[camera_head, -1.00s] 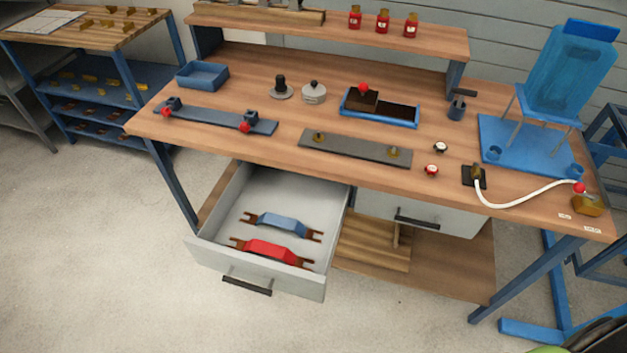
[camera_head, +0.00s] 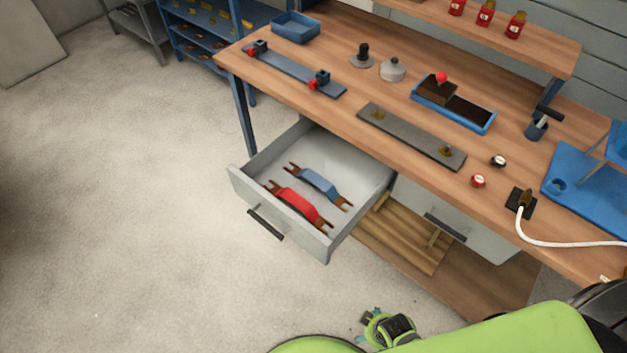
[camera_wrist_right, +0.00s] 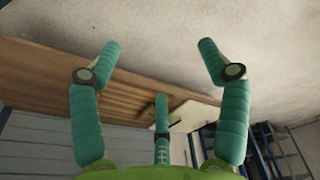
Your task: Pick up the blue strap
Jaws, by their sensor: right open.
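The blue strap (camera_head: 319,186) lies in the open drawer (camera_head: 285,233) under the bench, with brown forked ends. The red strap (camera_head: 298,204) lies beside it, nearer the drawer front, apart from it. My right gripper (camera_wrist_right: 159,62) is open and empty in the right wrist view, its teal fingers spread. The straps do not show in that view. A green arm and a small part of a gripper, which I take to be my right, show at the bottom of the head view, well short of the drawer. My left gripper is not in view.
The bench top (camera_head: 350,92) overhangs the back of the drawer. A closed drawer (camera_head: 455,222) and a lower wooden shelf (camera_head: 480,283) are to the right. A bench leg (camera_head: 243,118) stands left of the drawer. The floor (camera_head: 130,230) in front and left is clear.

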